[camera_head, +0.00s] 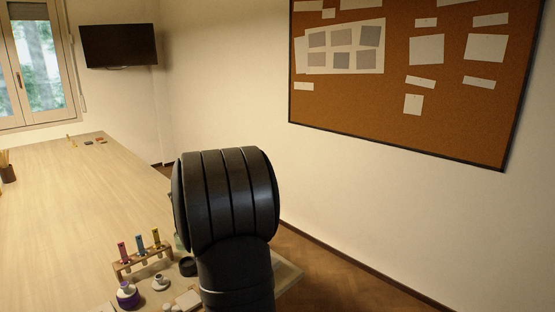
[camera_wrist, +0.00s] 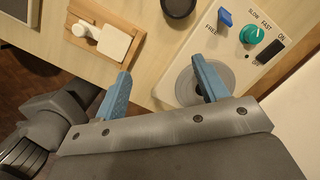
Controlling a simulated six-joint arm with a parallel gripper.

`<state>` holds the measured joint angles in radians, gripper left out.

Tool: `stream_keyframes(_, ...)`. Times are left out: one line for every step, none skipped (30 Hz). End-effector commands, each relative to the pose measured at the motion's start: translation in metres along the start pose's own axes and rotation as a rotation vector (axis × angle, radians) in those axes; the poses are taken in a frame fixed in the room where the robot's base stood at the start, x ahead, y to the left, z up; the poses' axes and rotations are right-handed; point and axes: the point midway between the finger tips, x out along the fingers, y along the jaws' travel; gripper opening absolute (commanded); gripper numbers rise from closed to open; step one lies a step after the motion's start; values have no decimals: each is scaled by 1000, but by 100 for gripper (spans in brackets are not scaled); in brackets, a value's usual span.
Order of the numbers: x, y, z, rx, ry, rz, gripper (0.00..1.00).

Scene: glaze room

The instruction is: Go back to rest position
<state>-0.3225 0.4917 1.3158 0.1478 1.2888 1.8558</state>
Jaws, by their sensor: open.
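My gripper (camera_wrist: 161,66) shows in the wrist view with its two blue fingers spread wide apart and nothing between them. Bare light wood of the table (camera_wrist: 150,75) shows between and beyond the fingers. The right finger overlaps a round grey disc on a white device (camera_wrist: 234,62); I cannot tell how high above it the finger is. In the head view my dark arm fills the lower middle, and the gripper is hidden there.
A wooden rack (camera_head: 143,262) holds pink, blue and yellow tubes left of my arm. Near it are a purple jar (camera_head: 128,295), a small white cup (camera_head: 160,282) and a black round container (camera_head: 188,266). A wooden board (camera_wrist: 104,30) bears a white piece. The table's far part is mostly clear.

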Motion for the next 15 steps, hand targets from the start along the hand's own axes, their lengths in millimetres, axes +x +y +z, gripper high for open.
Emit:
stream_keyframes(-4, -6, -8, 3, 0, 0, 67)
stream_keyframes(-7, -10, -12, 3, 0, -1, 67)
stream_keyframes(-11, -14, -18, 4, 0, -1, 67)
stream_keyframes(-14, -17, -23, 4, 0, 0, 67)
stream_keyframes(-16, -20, -27, 3, 0, 0, 67)
stream_keyframes(-20, -24, -33, 3, 0, -1, 67)
stream_keyframes(-23, -27, -37, 4, 0, -1, 67)
stream_keyframes(-26, -30, -42, 3, 0, -1, 67)
stream_keyframes(-30, -34, -48, 3, 0, -1, 67)
stream_keyframes(-22, -33, -39, -3, 0, 3, 67)
stream_keyframes(-17, -33, -32, -5, 1, 5, 67)
stream_keyframes(-12, -34, -26, -5, 1, 4, 67)
stream_keyframes(-8, -34, -21, -5, 0, 4, 67)
stream_keyframes(-4, -34, -16, -5, 1, 4, 67)
stream_keyframes(1, -35, -10, -5, 1, 4, 67)
